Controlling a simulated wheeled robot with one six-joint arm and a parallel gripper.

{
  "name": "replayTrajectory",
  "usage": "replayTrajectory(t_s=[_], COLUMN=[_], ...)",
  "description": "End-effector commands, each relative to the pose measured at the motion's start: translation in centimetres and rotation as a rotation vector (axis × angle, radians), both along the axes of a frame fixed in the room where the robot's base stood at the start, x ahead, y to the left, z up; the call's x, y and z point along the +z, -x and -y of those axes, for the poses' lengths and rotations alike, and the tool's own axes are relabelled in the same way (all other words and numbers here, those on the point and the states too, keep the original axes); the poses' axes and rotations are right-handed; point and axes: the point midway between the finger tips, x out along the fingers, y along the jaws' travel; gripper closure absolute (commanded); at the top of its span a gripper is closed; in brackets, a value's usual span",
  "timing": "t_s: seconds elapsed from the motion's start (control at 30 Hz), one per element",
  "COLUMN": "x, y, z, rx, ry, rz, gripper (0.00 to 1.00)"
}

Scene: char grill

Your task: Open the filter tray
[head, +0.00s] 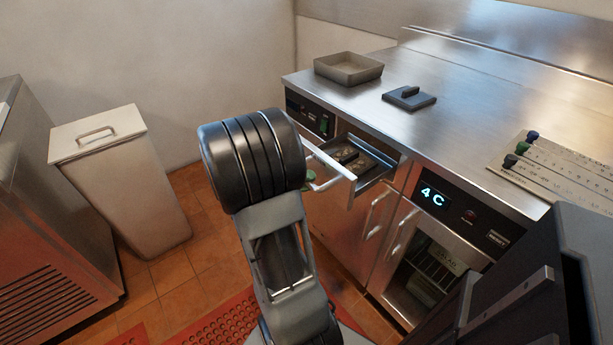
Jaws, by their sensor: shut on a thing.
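The filter tray (378,181) is a steel drawer under the counter, pulled part of the way out of its slot. Dark inserts with round shapes lie inside it. Its pale bar handle (330,161) sticks out at the front, toward my arm. My gripper (310,177) is mostly hidden behind my thick black wrist; only a small greenish part shows at the handle. It is shut on the handle, though the contact itself is largely hidden.
The steel counter (470,135) holds a grey pan (348,68), a dark press with a handle (409,97) and a rack with coloured knobs (555,165). Below are cupboard doors and a glass-fronted fridge (432,275). A white bin (120,180) stands left. Tiled floor lies between.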

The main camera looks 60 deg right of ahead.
Motion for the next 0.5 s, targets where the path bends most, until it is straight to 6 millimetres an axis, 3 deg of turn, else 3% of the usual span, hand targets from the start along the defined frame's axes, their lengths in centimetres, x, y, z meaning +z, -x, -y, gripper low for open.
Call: replayTrajectory(t_s=[0.47,0.5], x=[0.03,0.03], y=[0.00,0.00], z=[-0.33,-0.33], rx=[-0.008,-0.008], ry=[0.001,0.001], rz=[0.002,0.002], gripper=[1.00,0.77])
